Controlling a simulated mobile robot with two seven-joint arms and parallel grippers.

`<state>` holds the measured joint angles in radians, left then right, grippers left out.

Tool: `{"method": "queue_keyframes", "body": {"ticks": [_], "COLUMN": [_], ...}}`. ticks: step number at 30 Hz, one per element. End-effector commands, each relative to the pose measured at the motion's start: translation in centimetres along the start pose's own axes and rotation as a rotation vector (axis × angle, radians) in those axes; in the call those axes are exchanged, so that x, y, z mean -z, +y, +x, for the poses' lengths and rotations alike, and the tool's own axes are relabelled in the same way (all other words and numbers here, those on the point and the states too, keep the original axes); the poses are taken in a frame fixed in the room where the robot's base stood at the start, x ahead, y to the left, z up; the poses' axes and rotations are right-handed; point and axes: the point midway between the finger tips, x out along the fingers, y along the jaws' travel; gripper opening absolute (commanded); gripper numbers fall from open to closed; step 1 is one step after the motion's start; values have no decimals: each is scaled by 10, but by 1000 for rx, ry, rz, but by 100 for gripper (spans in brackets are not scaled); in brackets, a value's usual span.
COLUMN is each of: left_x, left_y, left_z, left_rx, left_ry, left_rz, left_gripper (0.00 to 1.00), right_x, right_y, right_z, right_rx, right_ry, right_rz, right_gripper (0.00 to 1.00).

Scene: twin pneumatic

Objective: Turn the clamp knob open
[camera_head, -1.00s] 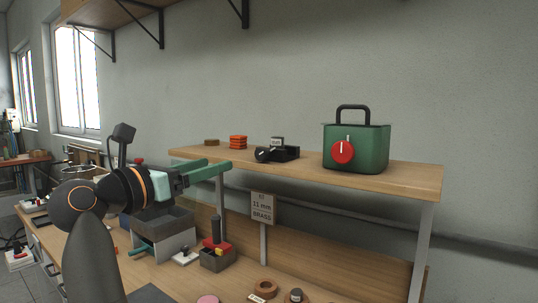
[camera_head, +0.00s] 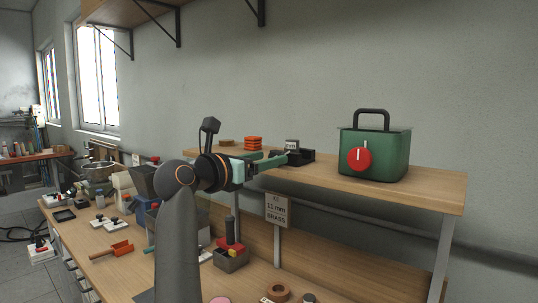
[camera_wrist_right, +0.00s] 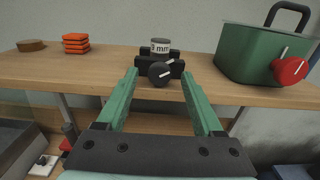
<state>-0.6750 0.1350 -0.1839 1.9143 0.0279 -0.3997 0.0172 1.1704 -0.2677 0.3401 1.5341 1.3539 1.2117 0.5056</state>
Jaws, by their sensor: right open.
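A small black clamp (camera_head: 306,158) stands on the raised shelf and holds a grey cylinder (camera_wrist_right: 160,45) with a white label ending in "mm". Its round black clamp knob (camera_wrist_right: 161,74) faces me in the right wrist view, with a white pointer line tilted up to the right. In the head view the knob is mostly hidden behind the fingers. My right gripper (camera_head: 275,160) is open, with its green fingers pointing at the clamp. In the right wrist view the knob shows between the two fingertips, and nothing is held. My left gripper is not in view.
A green box (camera_head: 376,152) with a black handle and a red knob (camera_head: 359,158) stands right of the clamp. Orange stacked blocks (camera_head: 253,143) and a brown disc sit to its left.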

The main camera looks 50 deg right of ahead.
Motion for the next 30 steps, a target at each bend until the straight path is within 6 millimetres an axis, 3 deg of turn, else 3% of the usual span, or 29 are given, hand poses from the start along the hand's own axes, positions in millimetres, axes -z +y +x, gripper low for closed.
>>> {"method": "queue_keyframes", "body": {"ticks": [4, 14, 30], "left_x": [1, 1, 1], "left_y": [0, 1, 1], "left_z": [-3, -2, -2], "left_rx": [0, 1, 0], "left_ry": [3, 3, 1], "left_rz": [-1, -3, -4], "left_gripper": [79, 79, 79], "right_x": [0, 0, 0], "right_y": [0, 0, 0], "right_z": [12, 14, 14], "right_rx": [0, -1, -1], "right_ry": [0, 0, 0], "right_rz": [-1, -1, -1], "right_gripper": [69, 67, 7]}}
